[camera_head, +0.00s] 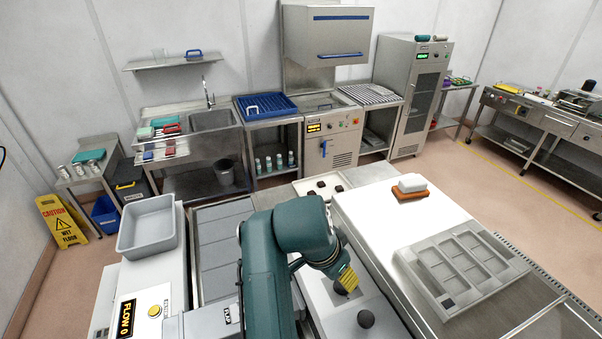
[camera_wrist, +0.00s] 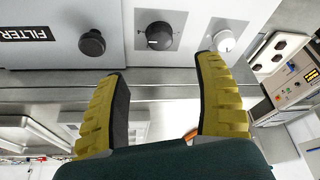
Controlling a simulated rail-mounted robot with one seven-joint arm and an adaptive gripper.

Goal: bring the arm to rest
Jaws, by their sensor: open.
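My gripper (camera_head: 348,280) with its yellow fingers hangs at the end of my teal arm, over a panel with knobs at the front middle of the head view. In the wrist view my gripper (camera_wrist: 163,82) is open, with nothing between the fingers. Beyond the fingertips are a round black knob (camera_wrist: 92,42) beside the word FILTER, a black dial (camera_wrist: 159,36) and a pale knob (camera_wrist: 224,41). The fingers appear apart from the black knob and dial; whether the right finger touches the pale knob cannot be told.
A white worktop (camera_head: 372,212) lies right of my arm, with a segmented mould tray (camera_head: 408,262) and a white block on an orange-brown base (camera_head: 410,193). A grey bin (camera_head: 150,226) stands left. A yellow wet-floor sign (camera_head: 61,221) is at far left. Floor is clear at right.

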